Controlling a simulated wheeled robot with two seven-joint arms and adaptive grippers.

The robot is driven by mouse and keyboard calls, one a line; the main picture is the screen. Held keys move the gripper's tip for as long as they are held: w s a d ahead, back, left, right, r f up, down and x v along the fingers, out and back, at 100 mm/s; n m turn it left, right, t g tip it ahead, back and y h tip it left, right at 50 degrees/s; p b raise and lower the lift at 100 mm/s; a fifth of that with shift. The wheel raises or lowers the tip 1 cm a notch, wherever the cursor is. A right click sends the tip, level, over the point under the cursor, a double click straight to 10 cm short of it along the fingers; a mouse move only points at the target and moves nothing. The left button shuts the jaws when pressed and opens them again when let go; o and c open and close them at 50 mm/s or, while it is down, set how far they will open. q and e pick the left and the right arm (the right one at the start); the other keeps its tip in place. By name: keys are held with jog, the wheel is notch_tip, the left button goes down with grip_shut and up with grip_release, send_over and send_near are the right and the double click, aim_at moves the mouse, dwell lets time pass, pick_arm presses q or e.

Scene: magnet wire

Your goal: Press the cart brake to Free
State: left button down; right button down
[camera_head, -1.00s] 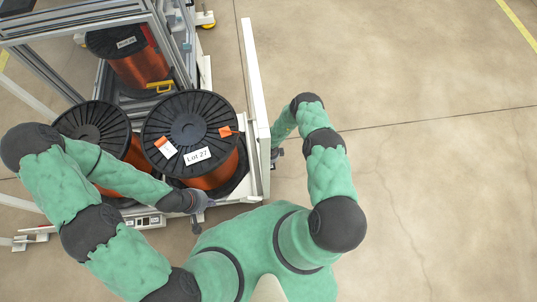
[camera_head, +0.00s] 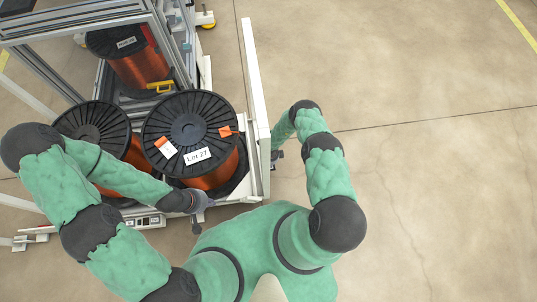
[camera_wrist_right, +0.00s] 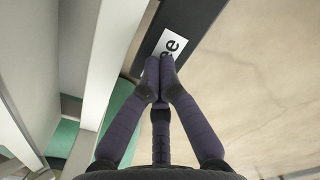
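The cart (camera_head: 256,85) has a pale frame and stands left of centre in the head view. In the right wrist view, a dark brake bar (camera_wrist_right: 192,18) carries a white label (camera_wrist_right: 173,42) on which "ee" is readable; the rest is covered by my fingertips. My right gripper (camera_wrist_right: 160,66) has its fingers together at the label, with nothing seen between them; I cannot tell whether they touch it. In the head view it is mostly hidden beside the cart's right side. My left gripper (camera_head: 197,220) is at the cart's near edge, its fingers too small to judge.
A spool labelled Lot 27 (camera_head: 187,120) and another black-topped copper spool (camera_head: 90,125) stand on the cart. A third spool (camera_head: 140,68) sits inside a metal frame (camera_head: 75,22) behind. The concrete floor (camera_head: 430,150) on the right is clear.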

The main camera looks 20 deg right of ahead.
jog(key=shift+f, duration=0.75)
jog(key=shift+r+p, duration=2.65)
jog(key=shift+r, duration=1.4)
